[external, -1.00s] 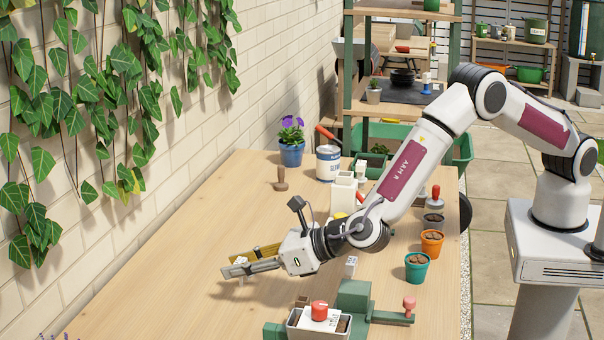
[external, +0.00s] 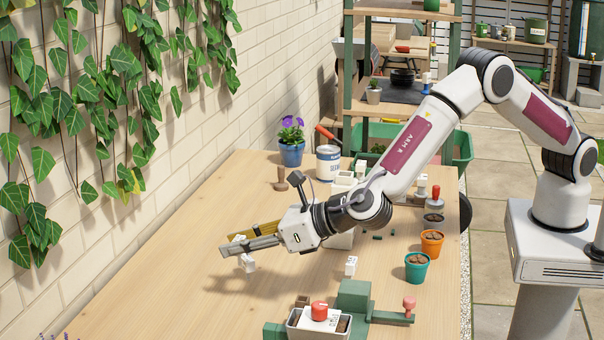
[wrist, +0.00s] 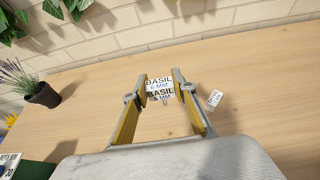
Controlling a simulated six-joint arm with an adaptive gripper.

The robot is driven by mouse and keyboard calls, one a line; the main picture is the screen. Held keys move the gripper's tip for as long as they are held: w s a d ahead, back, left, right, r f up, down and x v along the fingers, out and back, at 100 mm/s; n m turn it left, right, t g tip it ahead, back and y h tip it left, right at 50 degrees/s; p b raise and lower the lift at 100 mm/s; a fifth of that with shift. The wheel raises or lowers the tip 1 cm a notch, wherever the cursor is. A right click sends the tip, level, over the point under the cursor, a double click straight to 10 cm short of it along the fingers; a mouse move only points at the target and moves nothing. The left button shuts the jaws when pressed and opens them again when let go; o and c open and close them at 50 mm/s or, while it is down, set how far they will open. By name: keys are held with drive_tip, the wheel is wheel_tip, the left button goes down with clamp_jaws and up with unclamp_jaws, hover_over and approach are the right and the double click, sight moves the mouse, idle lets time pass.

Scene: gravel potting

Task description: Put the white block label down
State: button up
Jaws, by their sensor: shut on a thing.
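My gripper (external: 230,245) is above the left part of the wooden table, its fingers pointing toward the brick wall. It is shut on a white block label (external: 247,263), which shows below the fingers in the external view. In the wrist view the block (wrist: 160,87) sits between the fingertips of my gripper (wrist: 162,84). A shadow lies on the table under the gripper. I cannot tell the exact gap between block and table.
A second small white label (wrist: 214,98) lies tilted right of the fingers in the wrist view. A tray with a red knob (external: 319,311), an orange pot (external: 432,243) and a teal pot (external: 417,267) stand nearby. Bare wood surrounds the gripper.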

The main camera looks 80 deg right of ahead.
sight(238, 239)
drive_tip(key=shift+r, duration=0.15)
wheel_tip(238, 239, up, 18)
drive_tip(key=shift+w+d+n+g+y, duration=1.2)
drive_tip(key=shift+w+d+n+y, duration=2.4)
drive_tip(key=shift+w, duration=0.9)
drive_tip(key=s+d+n+g+y, duration=0.3)
drive_tip(key=s+d, duration=0.1)
drive_tip(key=d, duration=0.4)
drive_tip(key=s+d+n+g+y, duration=0.2)
drive_tip(key=s+d+n+g, duration=0.1)
drive_tip(key=d, duration=0.4)
wheel_tip(238, 239, down, 18)
drive_tip(key=shift+a, duration=0.1)
